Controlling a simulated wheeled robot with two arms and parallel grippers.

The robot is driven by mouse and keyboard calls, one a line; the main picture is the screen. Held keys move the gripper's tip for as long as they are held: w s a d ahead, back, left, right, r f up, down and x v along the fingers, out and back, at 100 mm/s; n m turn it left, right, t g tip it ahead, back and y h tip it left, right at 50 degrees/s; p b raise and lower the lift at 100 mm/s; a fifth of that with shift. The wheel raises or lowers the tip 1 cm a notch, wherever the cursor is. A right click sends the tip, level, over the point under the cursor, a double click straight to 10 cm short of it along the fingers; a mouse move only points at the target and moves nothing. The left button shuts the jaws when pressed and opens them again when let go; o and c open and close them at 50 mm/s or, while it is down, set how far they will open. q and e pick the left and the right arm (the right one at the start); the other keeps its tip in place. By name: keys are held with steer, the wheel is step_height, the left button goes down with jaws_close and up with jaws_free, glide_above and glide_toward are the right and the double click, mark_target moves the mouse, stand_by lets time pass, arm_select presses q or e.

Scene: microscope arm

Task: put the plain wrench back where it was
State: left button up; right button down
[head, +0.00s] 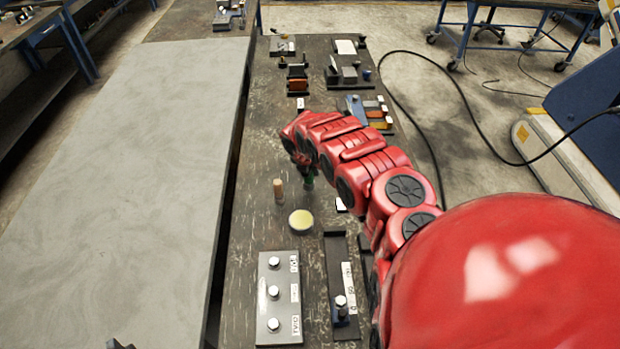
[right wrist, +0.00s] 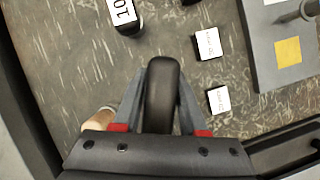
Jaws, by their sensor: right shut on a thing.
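My right gripper (head: 304,165) is over the dark worn bench, mostly hidden by its red arm in the head view. In the right wrist view the right gripper (right wrist: 161,95) is shut on a dark, rounded, elongated thing (right wrist: 163,90). I see only its blunt end, so I cannot tell whether it is the plain wrench. A small green part (head: 309,182) shows just below the gripper in the head view. No other wrench is clearly recognisable. A dark tip (head: 118,344) at the bottom left edge may be my left gripper; its jaws cannot be made out.
A wooden peg (head: 279,190) and a pale yellow disc (head: 301,220) stand near the gripper. A grey plate with knobs (head: 278,319) and a dark narrow tray (head: 336,246) lie nearer. Blocks and holders (head: 298,85) are at the far end. The grey tabletop (head: 130,180) is clear.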

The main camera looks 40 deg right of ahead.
step_height(320, 180, down, 3)
steer(key=shift+b, duration=0.65)
steer(key=shift+f, duration=0.3)
steer(key=shift+f, duration=0.1)
steer(key=shift+c, duration=2.2)
jaws_free()
